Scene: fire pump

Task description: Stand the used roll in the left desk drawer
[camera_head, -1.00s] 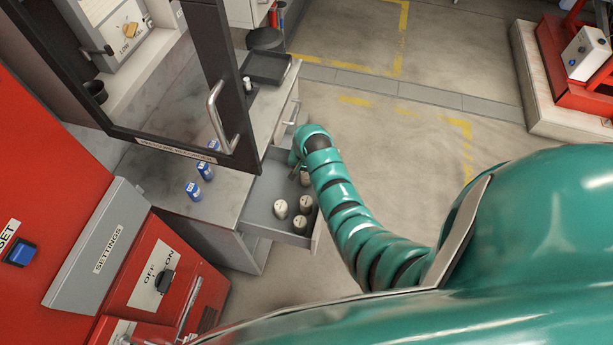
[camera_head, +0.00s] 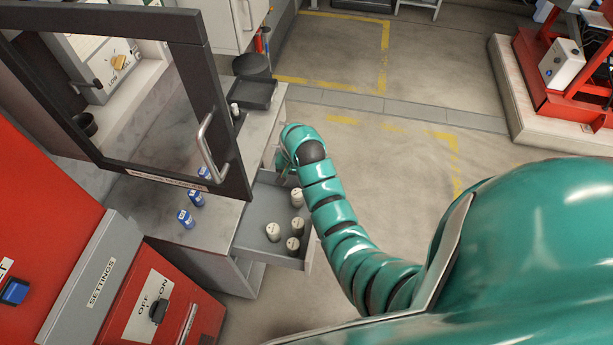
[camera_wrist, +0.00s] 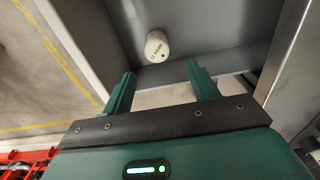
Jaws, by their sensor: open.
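The left desk drawer (camera_head: 252,212) is pulled open, and several pale rolls stand upright in it. One pale roll (camera_head: 297,198) stands nearest my gripper (camera_head: 283,164), apart from the group at the drawer's near end. A pale roll with dark printing (camera_wrist: 157,46) also stands on the drawer floor in the wrist view, beyond the fingertips. My gripper's fingers (camera_wrist: 160,72) are apart and empty, with a gap between them and that roll. In the head view my arm hides the fingertips in part. Which roll is the used one I cannot read for sure.
Blue-labelled rolls (camera_head: 186,218) stand on the desk top (camera_head: 150,205) left of the drawer. A dark-framed glass door with a handle (camera_head: 208,150) hangs above the desk. A black tray (camera_head: 255,92) lies further back. Open floor (camera_head: 400,170) is to the right.

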